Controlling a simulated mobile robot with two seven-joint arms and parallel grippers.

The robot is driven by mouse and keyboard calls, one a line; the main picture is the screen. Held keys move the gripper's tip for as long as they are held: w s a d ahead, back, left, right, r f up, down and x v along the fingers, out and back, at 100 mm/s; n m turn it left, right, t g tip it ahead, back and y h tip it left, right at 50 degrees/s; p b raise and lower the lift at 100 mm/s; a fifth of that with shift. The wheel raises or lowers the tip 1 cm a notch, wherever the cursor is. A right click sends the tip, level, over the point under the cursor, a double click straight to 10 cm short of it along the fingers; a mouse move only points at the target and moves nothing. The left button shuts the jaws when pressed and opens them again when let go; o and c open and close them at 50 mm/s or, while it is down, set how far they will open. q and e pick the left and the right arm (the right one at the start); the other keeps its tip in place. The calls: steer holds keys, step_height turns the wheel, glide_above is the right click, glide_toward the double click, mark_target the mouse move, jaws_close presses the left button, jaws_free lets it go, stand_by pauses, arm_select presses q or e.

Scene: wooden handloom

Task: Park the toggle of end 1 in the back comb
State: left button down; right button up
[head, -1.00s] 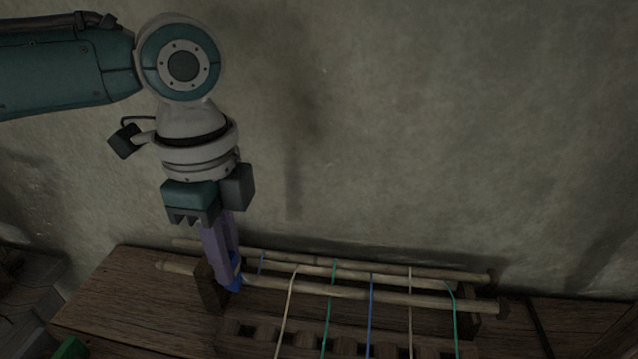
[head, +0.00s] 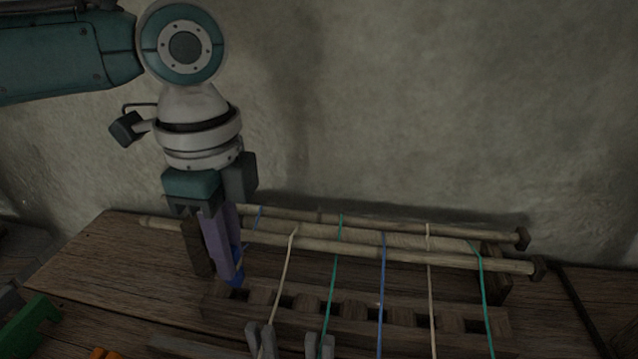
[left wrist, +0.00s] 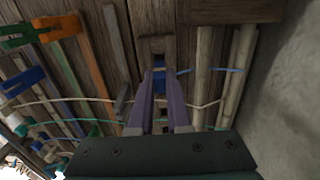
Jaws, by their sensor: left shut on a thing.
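My left gripper (head: 238,283) points down at the left end of the back comb (head: 345,307), a notched wooden bar. Its purple fingers are shut on a blue toggle (left wrist: 160,84), which shows between them in the left wrist view. In the head view, the fingers hide most of the toggle. The fingertips are at or just above the comb; I cannot tell whether the toggle is in a notch. My right gripper is not in view.
Two wooden rods (head: 400,245) run behind the comb. Several white, green and blue cords cross them and run forward. Grey forked pieces (head: 320,345) stand in front. Green (head: 30,325) and orange parts lie at the lower left. A wall rises behind.

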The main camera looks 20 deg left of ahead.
mark_target(237, 285)
arm_select(q)
steer(key=shift+f+b, duration=0.65)
steer(key=shift+f, duration=1.2)
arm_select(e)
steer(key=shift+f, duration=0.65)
arm_select(q)
steer(key=c, duration=0.8)
jaws_free()
steer(key=shift+r, duration=0.15)
step_height(237, 285, up, 10)
steer(key=shift+f+p, duration=0.15)
steer(key=shift+p, duration=1.1)
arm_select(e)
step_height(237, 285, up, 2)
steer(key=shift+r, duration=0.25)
